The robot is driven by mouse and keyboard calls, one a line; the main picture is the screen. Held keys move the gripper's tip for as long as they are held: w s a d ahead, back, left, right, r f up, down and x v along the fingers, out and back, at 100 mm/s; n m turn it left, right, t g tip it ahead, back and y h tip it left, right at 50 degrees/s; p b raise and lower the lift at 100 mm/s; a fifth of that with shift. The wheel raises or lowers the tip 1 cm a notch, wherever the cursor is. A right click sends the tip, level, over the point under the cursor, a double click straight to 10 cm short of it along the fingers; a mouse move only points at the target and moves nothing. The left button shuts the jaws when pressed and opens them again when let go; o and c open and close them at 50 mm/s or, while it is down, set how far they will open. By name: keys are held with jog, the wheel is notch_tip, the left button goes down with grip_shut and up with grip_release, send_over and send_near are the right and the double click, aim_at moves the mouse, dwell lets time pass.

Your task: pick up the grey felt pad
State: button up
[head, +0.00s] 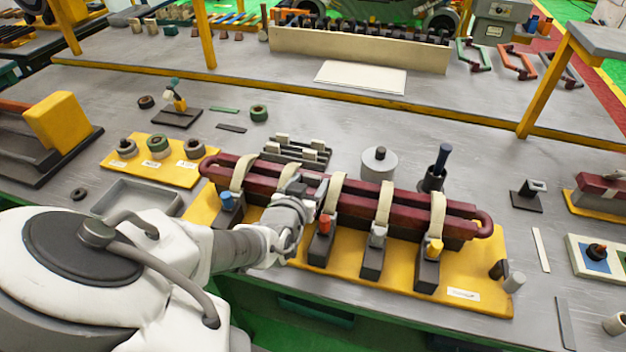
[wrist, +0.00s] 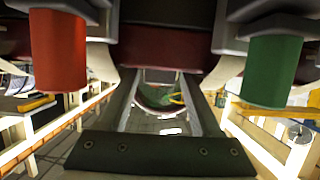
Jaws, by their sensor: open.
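No felt texture shows, so I cannot be sure which thing is the grey felt pad. A short grey cylinder (head: 378,235) stands on a dark block on the yellow base, between the red and yellow cylinders. My gripper (head: 308,190) is open, over the dark red coil (head: 410,208), left of the red cylinder (head: 323,223) and apart from the grey one. In the wrist view, a red cylinder (wrist: 59,50) is at left and a green cylinder (wrist: 270,72) at right. No grey cylinder is clear there, and nothing is seen held.
Pale straps (head: 383,203) loop over the coil. A dark post with a blue top (head: 441,160) and a grey round weight (head: 379,164) stand behind it. A grey tray (head: 118,188) lies at left.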

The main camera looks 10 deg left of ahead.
jog(key=shift+c, duration=0.3)
grip_shut()
jog(key=shift+r, duration=0.2)
